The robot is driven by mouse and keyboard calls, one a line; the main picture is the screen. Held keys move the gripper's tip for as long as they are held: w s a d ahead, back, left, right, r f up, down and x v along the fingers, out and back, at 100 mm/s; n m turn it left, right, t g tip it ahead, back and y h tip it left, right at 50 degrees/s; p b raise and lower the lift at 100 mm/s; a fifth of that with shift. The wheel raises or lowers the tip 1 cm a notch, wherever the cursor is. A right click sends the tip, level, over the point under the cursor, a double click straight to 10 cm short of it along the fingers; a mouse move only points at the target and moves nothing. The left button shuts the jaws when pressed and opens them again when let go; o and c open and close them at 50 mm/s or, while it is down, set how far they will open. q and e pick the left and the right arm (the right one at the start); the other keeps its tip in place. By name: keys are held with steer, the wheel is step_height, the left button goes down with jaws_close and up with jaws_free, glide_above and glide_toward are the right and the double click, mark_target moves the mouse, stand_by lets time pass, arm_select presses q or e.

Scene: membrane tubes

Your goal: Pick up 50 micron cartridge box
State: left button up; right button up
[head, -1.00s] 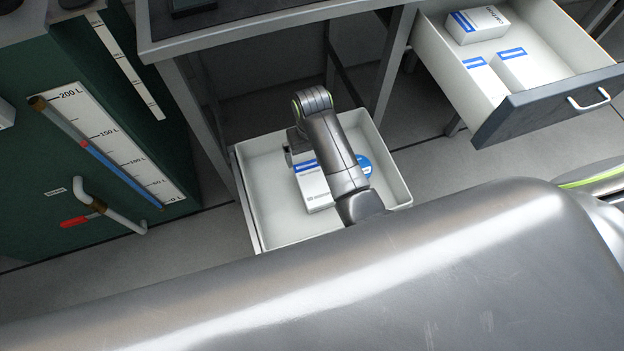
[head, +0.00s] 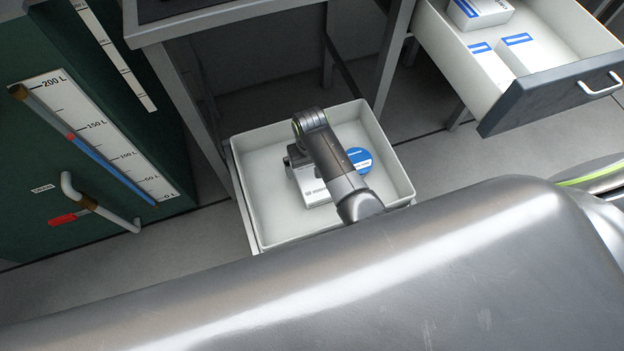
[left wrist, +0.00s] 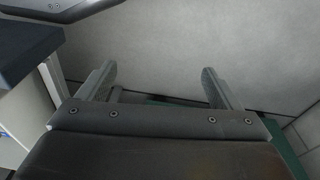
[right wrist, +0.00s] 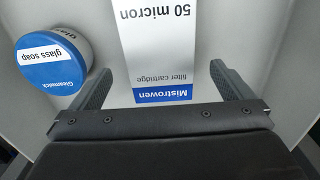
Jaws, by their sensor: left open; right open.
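The 50 micron cartridge box (right wrist: 158,45) is white with a blue band reading Mistrowen. In the right wrist view it lies between and ahead of my right gripper's fingers (right wrist: 165,85), with a gap on each side. In the head view the box (head: 316,192) lies in a white open drawer (head: 262,220), partly hidden by my right arm. My right gripper (head: 298,158) is open and empty over the box there.
A glass soap tub (right wrist: 48,66) with a blue lid stands beside the box; its lid (head: 361,160) also shows in the head view. The drawer walls are close around. Another open drawer (head: 545,95) at upper right holds several white boxes. A green tank (head: 30,130) stands at left.

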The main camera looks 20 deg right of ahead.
mark_target(312, 176)
steer(key=f+b, duration=0.1)
steer(key=f, duration=0.1)
steer(key=s+f+b, duration=0.1)
steer(key=f, duration=0.1)
steer(key=shift+f, duration=0.7)
arm_select(q)
steer(key=shift+w+d+r+t, duration=0.2)
steer(key=shift+w+r+t, duration=0.2)
steer(key=shift+r, duration=0.2)
steer(key=shift+w+d+r+t, duration=0.2)
steer(key=shift+w+r+t, duration=0.15)
steer(key=shift+r, duration=0.25)
arm_select(e)
steer(key=shift+c, duration=0.3)
